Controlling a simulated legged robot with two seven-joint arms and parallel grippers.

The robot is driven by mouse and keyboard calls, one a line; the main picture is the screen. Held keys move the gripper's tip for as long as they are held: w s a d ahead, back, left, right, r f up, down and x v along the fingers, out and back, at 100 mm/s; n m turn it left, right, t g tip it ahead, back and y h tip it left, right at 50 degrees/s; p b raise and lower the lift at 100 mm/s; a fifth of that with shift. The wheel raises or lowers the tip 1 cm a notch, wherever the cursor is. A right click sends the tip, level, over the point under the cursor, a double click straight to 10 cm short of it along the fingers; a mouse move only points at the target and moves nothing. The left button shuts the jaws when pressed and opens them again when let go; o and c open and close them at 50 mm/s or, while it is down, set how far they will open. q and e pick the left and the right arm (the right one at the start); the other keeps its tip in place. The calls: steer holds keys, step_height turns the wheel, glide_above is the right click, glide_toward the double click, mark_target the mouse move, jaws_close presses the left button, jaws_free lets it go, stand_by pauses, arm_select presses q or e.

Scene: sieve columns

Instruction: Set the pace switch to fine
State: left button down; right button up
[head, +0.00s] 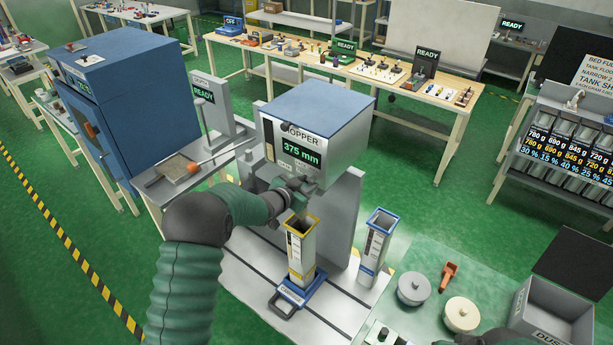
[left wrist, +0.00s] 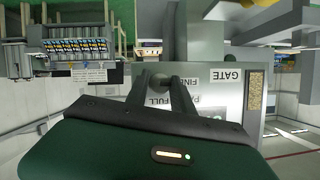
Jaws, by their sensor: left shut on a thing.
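The hopper (head: 325,115) is a grey and blue box on a grey stand, with a display reading 375 mm. My left gripper (head: 298,186) is at its lower front and covers part of the panel there. In the left wrist view my left gripper (left wrist: 160,85) is shut on a small grey knob, the pace switch (left wrist: 157,80). Behind it the white panel (left wrist: 228,95) shows GATE, FINE and FULL lettering, partly hidden by the fingers. The switch's setting cannot be told.
A yellow-rimmed column (head: 300,255) stands below the hopper on a blue base (head: 297,294). A blue-rimmed column (head: 376,245) stands to its right. Grey and cream round lids (head: 414,290), an orange scoop (head: 448,276) and a DUST bin (head: 552,312) are at the lower right.

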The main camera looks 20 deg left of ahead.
arm_select(q)
steer(key=shift+w+r+n+h+p, duration=0.15)
steer(key=shift+r+n+h+p, duration=0.25)
steer(key=shift+n+p, duration=0.85)
arm_select(e)
steer(key=shift+w+p+v, duration=0.2)
steer(key=shift+v, duration=0.8)
steer(key=shift+w+p+v, duration=0.15)
steer(key=shift+w+v, duration=0.1)
steer(key=shift+v, duration=0.75)
arm_select(q)
steer(key=shift+f+m, duration=0.1)
steer(key=shift+m, duration=0.15)
arm_select(e)
steer(key=shift+d+r, duration=0.1)
arm_select(q)
steer(key=c, duration=1.3)
jaws_free()
steer(key=shift+c, duration=0.2)
steer(key=shift+o, duration=1.2)
steer(key=shift+a+f, duration=0.1)
steer(key=shift+f, duration=0.1)
arm_select(e)
steer(key=shift+w, duration=0.15)
